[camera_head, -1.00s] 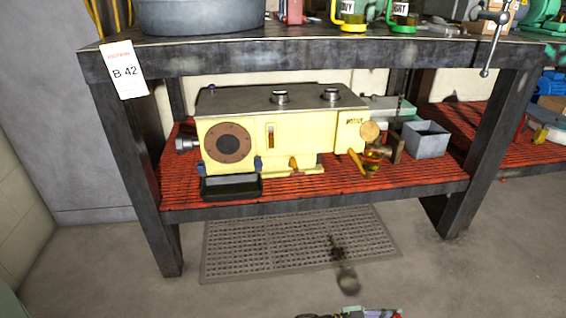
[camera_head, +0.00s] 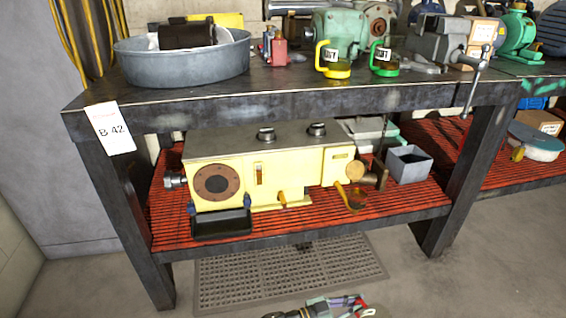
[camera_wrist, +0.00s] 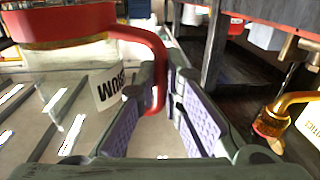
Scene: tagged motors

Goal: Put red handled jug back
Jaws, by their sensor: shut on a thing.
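The red handled jug shows in the wrist view, close up at the upper left. Its red rim (camera_wrist: 60,24) and red handle (camera_wrist: 155,62) are plain, with a clear body and a white label (camera_wrist: 110,90) below. My gripper (camera_wrist: 162,88) is shut on the handle, one purple-padded finger on each side. A yellow handled jug (camera_head: 333,70) and a green handled jug (camera_head: 384,68) stand on the bench top (camera_head: 290,88).
A round grey tub (camera_head: 180,68) fills the bench top's left end. A vice (camera_head: 440,45) and green machines stand to the right.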

